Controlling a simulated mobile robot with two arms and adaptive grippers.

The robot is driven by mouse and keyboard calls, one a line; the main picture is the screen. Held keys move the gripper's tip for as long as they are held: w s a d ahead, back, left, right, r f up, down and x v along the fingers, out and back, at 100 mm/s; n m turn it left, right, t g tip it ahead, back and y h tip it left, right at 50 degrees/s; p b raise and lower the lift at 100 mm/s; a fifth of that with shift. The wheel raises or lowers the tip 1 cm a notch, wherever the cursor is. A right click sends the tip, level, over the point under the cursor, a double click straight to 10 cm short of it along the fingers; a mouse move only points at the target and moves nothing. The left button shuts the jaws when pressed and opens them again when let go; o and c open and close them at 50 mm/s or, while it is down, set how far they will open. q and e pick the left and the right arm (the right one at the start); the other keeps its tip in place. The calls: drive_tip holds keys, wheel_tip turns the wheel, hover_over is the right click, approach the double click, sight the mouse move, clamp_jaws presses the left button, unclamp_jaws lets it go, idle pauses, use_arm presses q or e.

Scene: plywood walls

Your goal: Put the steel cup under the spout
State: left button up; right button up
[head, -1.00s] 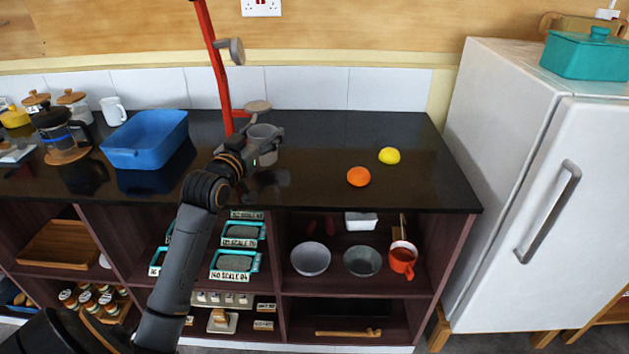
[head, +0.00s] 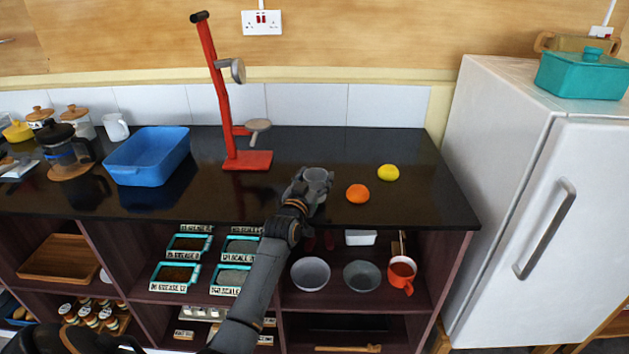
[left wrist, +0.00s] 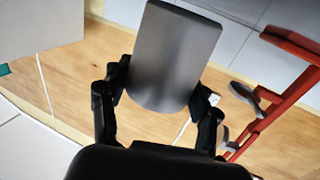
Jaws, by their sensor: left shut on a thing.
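The steel cup (head: 318,178) is a grey metal cup, held just above the dark counter left of the orange. My left gripper (head: 303,188) is shut on it. In the left wrist view the steel cup (left wrist: 175,58) fills the space between the two black fingers of the left gripper (left wrist: 158,95). The red stand (head: 223,100) is upright at the back of the counter, left of the cup. It has a grey round part (head: 237,70) high up and a small grey platform (head: 258,126) lower down. I cannot tell which part is the spout. My right gripper is not seen.
An orange (head: 357,194) and a lemon (head: 388,172) lie right of the cup. A blue basin (head: 147,156) and a coffee press (head: 66,152) stand to the left. The counter (head: 300,150) between the stand and the cup is clear. A white fridge (head: 500,150) closes the right side.

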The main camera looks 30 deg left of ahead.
use_arm(q)
drive_tip(key=shift+f+p, duration=0.35)
drive_tip(key=shift+p, duration=0.05)
drive_tip(key=shift+a+f, duration=0.1)
drive_tip(key=shift+f, duration=0.1)
drive_tip(key=shift+f, duration=0.1)
drive_tip(key=shift+f, duration=0.15)
drive_tip(key=o, duration=1.2)
drive_tip(key=shift+c, duration=0.2)
